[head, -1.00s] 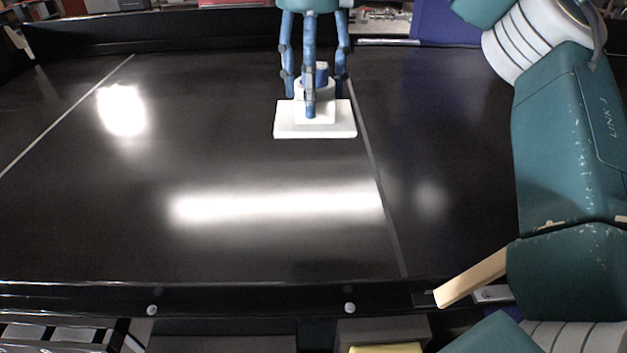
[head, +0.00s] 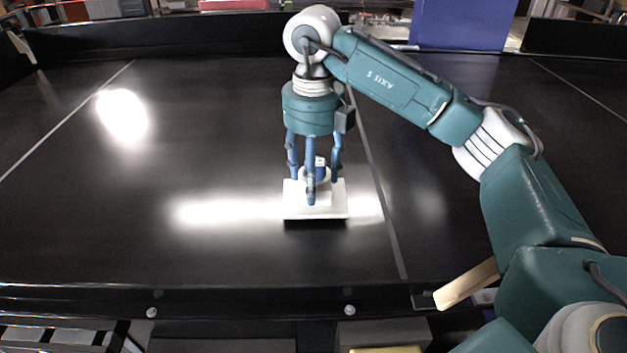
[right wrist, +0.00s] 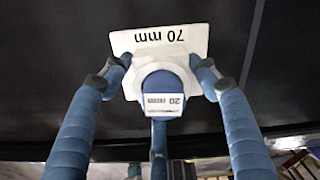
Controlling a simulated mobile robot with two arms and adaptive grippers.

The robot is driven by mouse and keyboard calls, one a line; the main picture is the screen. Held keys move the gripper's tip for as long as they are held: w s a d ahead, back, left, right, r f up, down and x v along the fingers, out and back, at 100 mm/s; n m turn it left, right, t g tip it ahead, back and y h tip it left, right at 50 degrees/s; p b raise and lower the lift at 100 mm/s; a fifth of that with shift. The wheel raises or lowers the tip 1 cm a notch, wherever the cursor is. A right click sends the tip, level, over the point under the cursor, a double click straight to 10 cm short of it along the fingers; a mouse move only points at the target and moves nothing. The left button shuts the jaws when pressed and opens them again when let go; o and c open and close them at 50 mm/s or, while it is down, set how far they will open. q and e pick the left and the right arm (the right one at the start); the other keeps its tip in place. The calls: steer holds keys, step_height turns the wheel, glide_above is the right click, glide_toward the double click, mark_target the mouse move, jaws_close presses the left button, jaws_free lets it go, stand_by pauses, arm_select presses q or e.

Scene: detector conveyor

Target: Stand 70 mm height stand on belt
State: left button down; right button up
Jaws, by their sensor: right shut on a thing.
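The white 70 mm height stand (head: 297,211) is upright at the belt, its flat base down. In the head view I cannot tell whether the base touches the belt or hangs just above it. In the right wrist view its base (right wrist: 190,40) shows the print "70 mm". A blue-topped piece (right wrist: 163,82) with a label reading 20 sits in the stand's top. My right gripper (head: 314,180) is above the stand with its blue fingers closed around the upper part. My left gripper is in no view.
The black belt (head: 130,220) is wide and clear around the stand, with thin grey lines (head: 385,215) across it. A dark rail (head: 240,298) runs along the near edge. A wooden strip (head: 465,286) sticks out at the near right. A blue panel (head: 462,25) stands behind.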

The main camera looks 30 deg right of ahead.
steer(key=shift+d+f, duration=0.1)
steer(key=shift+f, duration=0.7)
steer(key=o, duration=1.4)
steer(key=shift+c, duration=0.2)
step_height(320, 180, up, 12)
steer(key=shift+r+b, duration=0.1)
steer(key=shift+b, duration=0.2)
